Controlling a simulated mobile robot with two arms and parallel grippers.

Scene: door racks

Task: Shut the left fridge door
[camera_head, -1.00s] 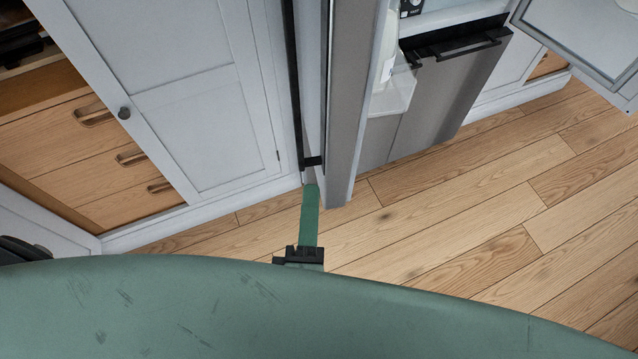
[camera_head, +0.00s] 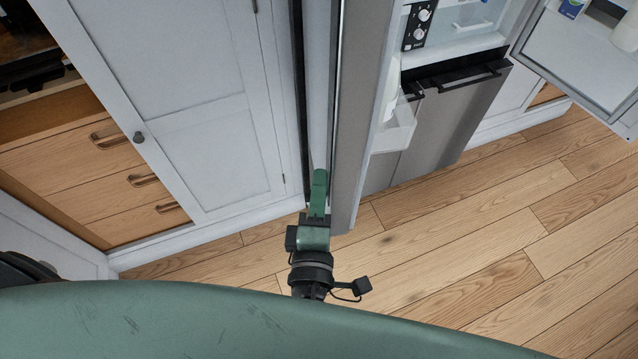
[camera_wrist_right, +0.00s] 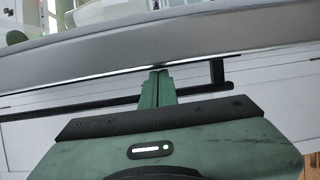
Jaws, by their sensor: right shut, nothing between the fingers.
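The left fridge door (camera_head: 352,120) stands swung open in the head view, seen nearly edge-on with its grey edge toward me. Shelves on its inner side hold a white bottle. My right gripper (camera_head: 319,180) is shut and empty, its green fingers beside the door's outer face on the left. In the right wrist view the closed fingers (camera_wrist_right: 157,82) point at the grey door (camera_wrist_right: 190,40), close to a dark handle bar (camera_wrist_right: 217,78). Whether they touch the door I cannot tell. My left gripper is not in view.
The other fridge door (camera_head: 580,60) stands open at the upper right. The fridge's lower drawer front (camera_head: 455,110) is shut. White cabinets (camera_head: 215,150) and wooden drawers (camera_head: 110,180) stand close on the left. The wooden floor (camera_head: 460,230) is clear.

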